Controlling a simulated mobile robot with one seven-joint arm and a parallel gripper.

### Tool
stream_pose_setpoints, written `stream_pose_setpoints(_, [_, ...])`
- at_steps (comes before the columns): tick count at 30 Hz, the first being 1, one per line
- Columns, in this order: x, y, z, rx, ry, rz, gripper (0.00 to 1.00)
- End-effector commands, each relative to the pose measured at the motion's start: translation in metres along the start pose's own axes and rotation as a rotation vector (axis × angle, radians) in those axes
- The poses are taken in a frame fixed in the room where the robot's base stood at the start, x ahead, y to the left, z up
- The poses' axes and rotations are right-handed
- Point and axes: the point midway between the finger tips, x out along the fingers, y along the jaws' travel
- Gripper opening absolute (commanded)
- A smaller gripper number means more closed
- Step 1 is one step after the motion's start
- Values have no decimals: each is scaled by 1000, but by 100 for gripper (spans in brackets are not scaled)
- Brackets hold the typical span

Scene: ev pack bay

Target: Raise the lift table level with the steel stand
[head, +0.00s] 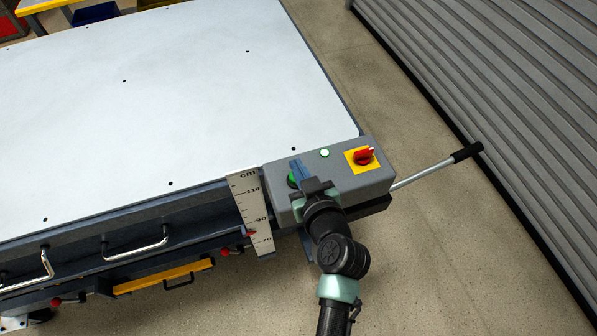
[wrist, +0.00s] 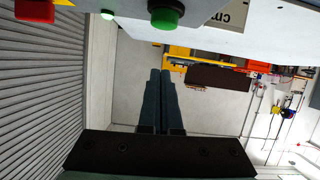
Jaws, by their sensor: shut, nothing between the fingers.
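A large table with a pale, flat top (head: 150,100) fills the left of the head view. A grey control box (head: 375,185) sits at its near right corner. My gripper (head: 299,168) is shut and empty close to the green button, which also shows in the wrist view (wrist: 166,12). I see no contact. I cannot make out a separate steel stand.
A lever with a black grip (head: 467,152) sticks out right of the box towards a grey ribbed shutter (head: 500,80). Metal handles (head: 135,245) and a yellow bar (head: 165,275) lie below the table edge. Bare floor (head: 440,260) lies at the lower right.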

Motion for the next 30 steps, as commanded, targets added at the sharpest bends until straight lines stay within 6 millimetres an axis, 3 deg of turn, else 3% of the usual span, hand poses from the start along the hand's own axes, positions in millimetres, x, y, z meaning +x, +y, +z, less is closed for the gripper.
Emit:
stream_pose_setpoints(3, [15, 0, 4, 2, -3, -1, 0])
stream_pose_setpoints(7, [18, 0, 25, 4, -3, 0, 0])
stream_pose_setpoints(12, [21, 0, 36, 2, 0, 1, 0])
stream_pose_setpoints(30, [26, -1, 49, 0, 2, 0, 0])
